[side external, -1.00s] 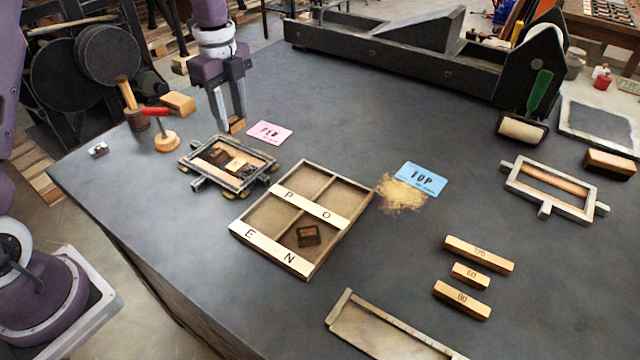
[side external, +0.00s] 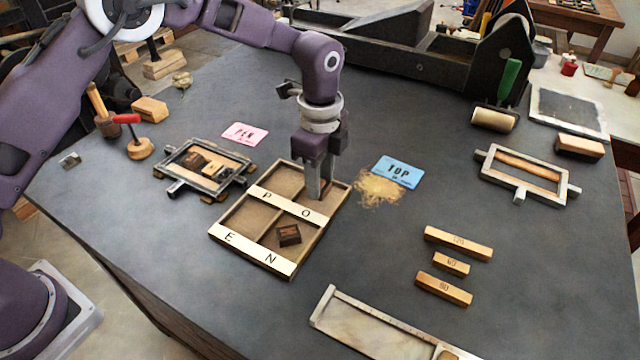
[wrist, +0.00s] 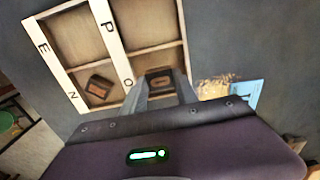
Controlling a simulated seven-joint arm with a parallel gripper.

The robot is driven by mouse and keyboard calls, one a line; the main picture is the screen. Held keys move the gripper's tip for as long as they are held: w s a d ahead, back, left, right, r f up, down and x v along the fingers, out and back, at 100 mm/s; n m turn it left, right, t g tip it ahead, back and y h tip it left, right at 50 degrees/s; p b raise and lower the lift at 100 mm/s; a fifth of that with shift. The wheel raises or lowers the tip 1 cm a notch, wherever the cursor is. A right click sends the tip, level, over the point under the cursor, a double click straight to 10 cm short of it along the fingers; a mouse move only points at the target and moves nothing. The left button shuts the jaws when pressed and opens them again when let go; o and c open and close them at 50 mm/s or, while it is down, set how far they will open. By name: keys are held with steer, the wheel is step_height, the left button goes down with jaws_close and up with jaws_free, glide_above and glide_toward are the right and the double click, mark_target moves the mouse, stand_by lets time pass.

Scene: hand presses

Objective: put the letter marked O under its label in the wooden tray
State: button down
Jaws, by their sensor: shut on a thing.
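The wooden tray (side external: 226,244) has four compartments and white strips lettered P, O, E and N. My gripper (side external: 319,194) points down into the compartment behind the O label (side external: 306,213). It is shut on a small letter block (wrist: 160,77), which shows between the fingers in the wrist view. The fingers mostly hide the block in the side view, and I cannot tell whether it touches the tray floor. Another dark letter block (side external: 289,234) lies in the compartment behind the N label; it also shows in the wrist view (wrist: 99,87).
A metal frame (side external: 238,182) holding several type pieces stands left of the tray. A pink PEN card (side external: 245,133) and a blue TOP card (side external: 398,172) lie nearby, with sawdust-like crumbs (side external: 378,190) beside the tray. Wooden bars (side external: 445,287) lie right, with clear table between.

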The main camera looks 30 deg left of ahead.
steer(key=shift+f, duration=0.75)
steer(key=shift+f, duration=0.1)
steer(key=c, duration=0.9)
jaws_free()
steer(key=shift+c, duration=0.2)
step_height(320, 180, up, 12)
